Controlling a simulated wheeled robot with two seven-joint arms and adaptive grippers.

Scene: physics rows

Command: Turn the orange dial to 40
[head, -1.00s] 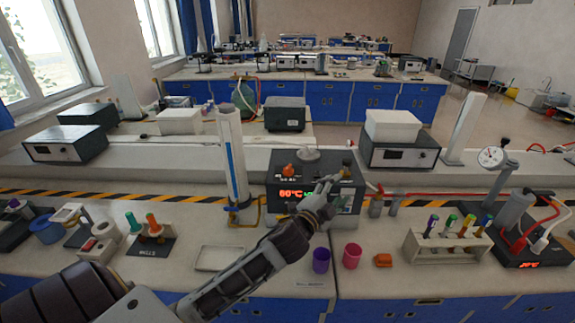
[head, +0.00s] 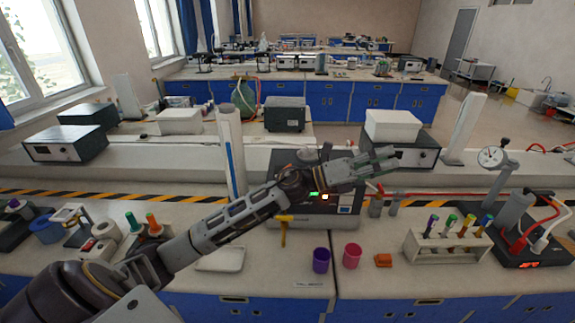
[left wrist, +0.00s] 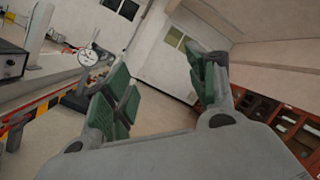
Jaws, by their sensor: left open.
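The dark control box (head: 318,215) stands at the middle of the bench. My left forearm and wrist cross in front of it, so the orange dial and most of the red readout are hidden. My left gripper (head: 388,157) is open and empty. It points right, above and beyond the right side of the box. In the left wrist view its green-padded fingers (left wrist: 163,72) are spread with nothing between them. My right gripper is not in view.
A tube rack (head: 440,250) is to the right.

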